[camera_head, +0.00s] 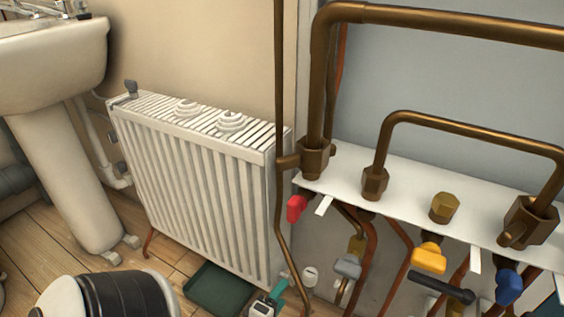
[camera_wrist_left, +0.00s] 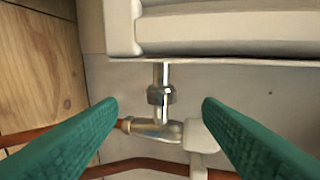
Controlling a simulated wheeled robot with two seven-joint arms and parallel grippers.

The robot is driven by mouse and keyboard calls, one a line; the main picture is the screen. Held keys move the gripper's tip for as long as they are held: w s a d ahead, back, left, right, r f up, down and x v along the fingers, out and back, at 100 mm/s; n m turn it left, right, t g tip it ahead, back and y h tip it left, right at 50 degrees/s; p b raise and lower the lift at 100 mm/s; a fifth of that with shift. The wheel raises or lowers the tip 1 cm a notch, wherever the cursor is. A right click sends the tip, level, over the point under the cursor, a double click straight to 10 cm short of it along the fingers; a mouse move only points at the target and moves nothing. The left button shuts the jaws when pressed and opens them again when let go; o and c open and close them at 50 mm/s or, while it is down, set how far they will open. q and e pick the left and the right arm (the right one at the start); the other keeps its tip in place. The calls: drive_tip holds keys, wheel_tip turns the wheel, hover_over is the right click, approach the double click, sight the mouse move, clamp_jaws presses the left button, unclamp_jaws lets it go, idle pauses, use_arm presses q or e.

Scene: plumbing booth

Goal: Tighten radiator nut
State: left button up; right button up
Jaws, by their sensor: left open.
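The white radiator (camera_head: 205,195) stands against the wall in the head view. In the left wrist view, its lower edge (camera_wrist_left: 225,45) spans the top. A metal nut (camera_wrist_left: 160,95) sits on the short vertical pipe below that edge, above a valve body (camera_wrist_left: 155,130) with a white head (camera_wrist_left: 200,136). My left gripper (camera_wrist_left: 160,105) is open, with one green finger on each side of the nut and visible gaps to both. In the head view, my left gripper (camera_head: 279,289) is low by the radiator's right bottom corner, partly cut off by the frame. My right gripper is not in view.
Thick brown pipes (camera_head: 445,14) and a white manifold shelf (camera_head: 415,190) with red, yellow and blue handles stand to the right. A dark green tray (camera_head: 218,290) lies on the wooden floor. A white sink (camera_head: 50,55) is left. Copper pipes (camera_wrist_left: 135,166) run beneath the valve.

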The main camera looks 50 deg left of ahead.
sight(292, 280)
use_arm(q)
drive_tip(key=shift+x, duration=3.55)
